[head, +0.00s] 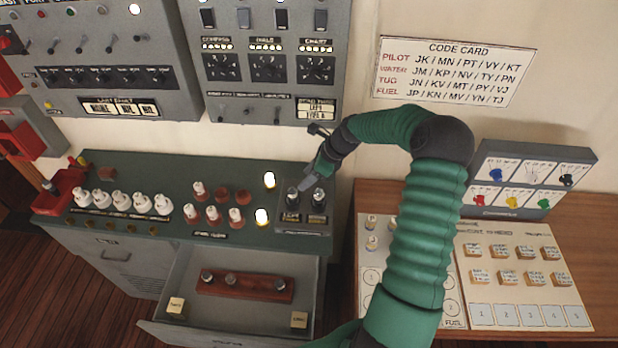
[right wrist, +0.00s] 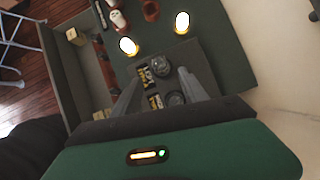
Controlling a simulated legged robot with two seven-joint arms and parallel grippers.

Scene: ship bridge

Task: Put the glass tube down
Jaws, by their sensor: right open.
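My right gripper (head: 309,184) is open, with its fingers over a grey block (head: 304,223) at the right end of the green counter. In the right wrist view the open fingers (right wrist: 159,92) stand on either side of two dark round-topped pieces in the block, a far one (right wrist: 160,66) and a near one (right wrist: 176,98). I see nothing held between the fingers. I cannot tell whether either piece is the glass tube. Similar metal-topped pieces stand in a wooden rack (head: 244,286) inside the open drawer (head: 190,316). My left gripper is not in view.
Two glowing lamps (head: 262,217) stand left of the block, beside several white and red-brown pieces (head: 211,213). Grey switch panels (head: 265,60) hang above. A wooden desk (head: 590,240) with boards (head: 520,270) and a knob box (head: 525,180) is at right.

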